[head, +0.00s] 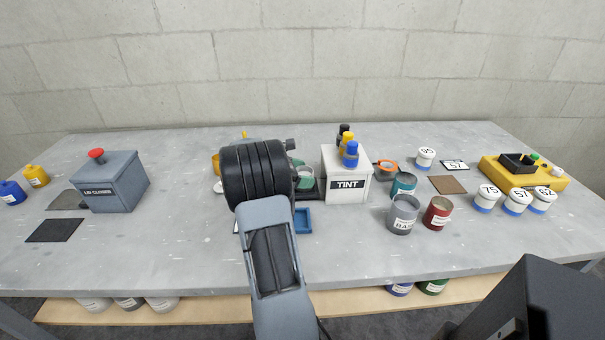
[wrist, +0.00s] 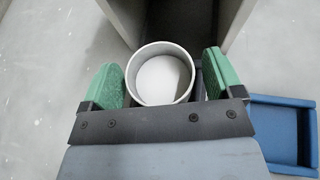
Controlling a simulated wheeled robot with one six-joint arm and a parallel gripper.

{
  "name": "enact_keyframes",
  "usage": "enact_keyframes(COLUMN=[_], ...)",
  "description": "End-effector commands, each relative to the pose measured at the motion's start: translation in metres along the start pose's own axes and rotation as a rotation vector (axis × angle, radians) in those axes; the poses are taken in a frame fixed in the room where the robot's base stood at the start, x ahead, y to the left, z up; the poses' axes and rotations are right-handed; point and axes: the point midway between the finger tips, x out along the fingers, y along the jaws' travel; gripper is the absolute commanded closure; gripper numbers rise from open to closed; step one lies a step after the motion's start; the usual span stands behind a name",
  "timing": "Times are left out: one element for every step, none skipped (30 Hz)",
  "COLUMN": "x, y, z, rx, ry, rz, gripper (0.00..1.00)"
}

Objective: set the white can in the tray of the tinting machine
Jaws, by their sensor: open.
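The white can (wrist: 162,78), open at the top with a white inside, stands upright between the green-padded fingers of my gripper (wrist: 166,70). The fingers are open, with a narrow gap at each side of the can. In the head view the can (head: 304,174) shows partly behind my gripper (head: 299,173), at the left side of the tinting machine (head: 346,172). It appears to be on the machine's dark tray (head: 314,192). Its base is hidden, so I cannot see exactly how it sits.
A small blue tray (head: 303,221) lies just in front. A grey can (head: 403,215), a teal can (head: 404,185) and a red can (head: 437,213) stand right of the machine. The lid closer (head: 115,182) stands far left, with bare table between.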

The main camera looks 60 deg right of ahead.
Motion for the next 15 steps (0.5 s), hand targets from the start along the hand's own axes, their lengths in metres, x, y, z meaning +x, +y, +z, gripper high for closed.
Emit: enact_keyframes(x=[0.0,-0.001,-0.002,-0.002,-0.006,-0.011,-0.015,-0.021,-0.028,-0.034,-0.041,-0.048,-0.055,-0.06,-0.068], y=[0.0,0.0,0.0,0.0,0.001,0.001,0.001,0.001,0.001,0.001,0.001,0.001,0.001,0.001,0.001], z=[0.001,0.001,0.003,0.005,0.005,0.004,0.005,0.005,0.005,0.005,0.005,0.005,0.005,0.005,0.004], rx=[0.0,0.001,0.001,0.002,0.001,0.001,0.001,0.001,0.001,0.001,0.001,0.001,0.0,0.0,-0.001], ry=[0.0,0.0,0.0,0.0,0.0,0.0,0.0,0.0,0.0,0.0,0.0,0.0,-0.001,0.0,0.001], rz=[0.0,0.0,0.001,0.001,0.002,0.003,0.003,0.004,0.006,0.005,0.006,0.006,0.005,0.005,0.005], gripper=[0.14,0.14,0.14,0.14,0.14,0.14,0.14,0.14,0.14,0.14,0.14,0.14,0.14,0.14,0.14])
